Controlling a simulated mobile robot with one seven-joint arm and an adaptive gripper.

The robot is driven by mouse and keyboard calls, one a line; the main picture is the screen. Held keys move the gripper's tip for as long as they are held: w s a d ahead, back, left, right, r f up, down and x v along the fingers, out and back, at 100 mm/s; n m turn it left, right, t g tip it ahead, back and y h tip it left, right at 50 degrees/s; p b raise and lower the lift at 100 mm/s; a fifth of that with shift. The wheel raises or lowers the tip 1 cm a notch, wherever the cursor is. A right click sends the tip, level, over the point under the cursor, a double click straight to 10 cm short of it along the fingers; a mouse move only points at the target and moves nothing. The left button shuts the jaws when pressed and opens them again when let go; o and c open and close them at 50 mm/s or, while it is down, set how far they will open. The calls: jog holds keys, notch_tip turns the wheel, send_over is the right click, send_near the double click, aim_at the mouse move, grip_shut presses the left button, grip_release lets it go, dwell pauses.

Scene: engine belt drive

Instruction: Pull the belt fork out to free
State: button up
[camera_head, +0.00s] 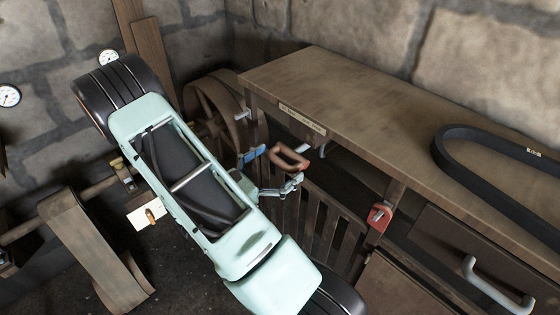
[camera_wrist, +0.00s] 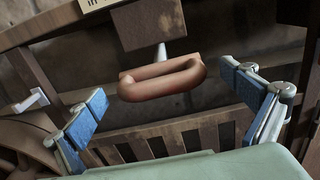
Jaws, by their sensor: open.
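The belt fork shows as a reddish-brown loop handle (camera_head: 289,157) on a thin pale rod, below the table's front edge. In the wrist view the handle (camera_wrist: 163,80) sits ahead of my gripper, between the two finger lines, with its rod running back to a brown wooden block (camera_wrist: 148,22). My gripper (camera_head: 274,170) is open and empty, its blue-padded fingers spread to either side of the handle. Both fingertips look apart from it in the wrist view (camera_wrist: 163,84). The fork's far end is hidden behind the block.
A wooden bench (camera_head: 340,95) carries a black belt (camera_head: 455,150) at its right. A slatted wooden guard (camera_head: 325,225) stands below the handle. A spoked wheel (camera_head: 215,110) is behind my arm. A red padlock-like piece (camera_head: 379,215) hangs to the right.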

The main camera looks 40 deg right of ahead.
jog(key=shift+c, duration=0.3)
jog(key=c, duration=1.6)
jog(key=a, duration=0.9)
jog(key=shift+s+a, duration=0.35)
jog(key=o, duration=1.7)
jog(key=shift+a, duration=0.25)
jog(key=shift+c, duration=0.2)
jog(key=shift+d, duration=0.15)
